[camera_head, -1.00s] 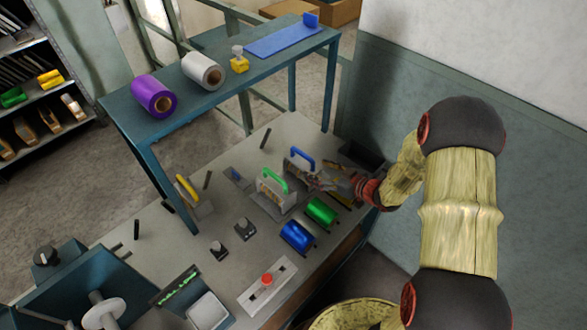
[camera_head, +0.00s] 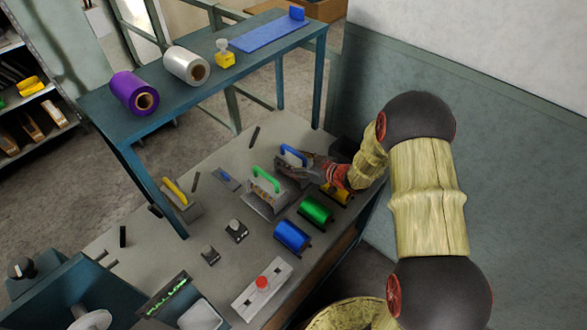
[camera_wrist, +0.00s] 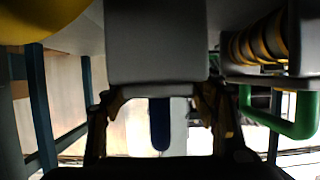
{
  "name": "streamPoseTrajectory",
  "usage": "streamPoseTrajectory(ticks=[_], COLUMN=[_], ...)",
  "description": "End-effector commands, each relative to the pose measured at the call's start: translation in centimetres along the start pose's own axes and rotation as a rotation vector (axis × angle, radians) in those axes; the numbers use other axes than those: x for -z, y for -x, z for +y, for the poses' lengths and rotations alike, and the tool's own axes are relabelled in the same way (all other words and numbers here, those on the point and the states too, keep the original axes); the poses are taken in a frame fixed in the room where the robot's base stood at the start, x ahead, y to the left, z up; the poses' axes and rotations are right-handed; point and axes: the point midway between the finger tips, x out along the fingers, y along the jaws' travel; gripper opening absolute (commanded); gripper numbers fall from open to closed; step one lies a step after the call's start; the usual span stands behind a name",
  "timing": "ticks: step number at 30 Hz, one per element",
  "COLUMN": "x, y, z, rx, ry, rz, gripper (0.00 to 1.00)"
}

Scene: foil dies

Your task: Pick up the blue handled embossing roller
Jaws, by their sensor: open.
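The blue-handled roller (camera_head: 293,154) stands at the far right end of the bench, with its blue handle on top and its grey body mostly hidden behind my gripper. My gripper (camera_head: 290,170) is open and right at the near side of this roller. In the wrist view, the blue handle (camera_wrist: 160,125) shows in the gap between my two fingers (camera_wrist: 160,112), below a grey body (camera_wrist: 155,45). I cannot tell whether the fingers touch anything.
A green-handled roller (camera_head: 265,180) stands close to the left of my gripper. Yellow (camera_head: 336,192), green (camera_head: 316,209) and blue (camera_head: 292,235) foil rolls line the near edge. A yellow-handled tool (camera_head: 176,192) is farther left. A blue shelf (camera_head: 150,128) stands behind, holding a purple roll (camera_head: 128,92).

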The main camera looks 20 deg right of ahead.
Motion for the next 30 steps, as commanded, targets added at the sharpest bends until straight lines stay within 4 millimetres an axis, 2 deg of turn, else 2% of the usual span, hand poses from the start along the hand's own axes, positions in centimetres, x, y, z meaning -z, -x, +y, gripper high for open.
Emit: streamPoseTrajectory(ticks=[5,30], x=[0.08,0.05], y=[0.08,0.1], z=[0.03,0.04], rx=[-0.001,-0.001], ry=[0.0,0.0], rz=[0.0,0.0], gripper=[0.55,0.07])
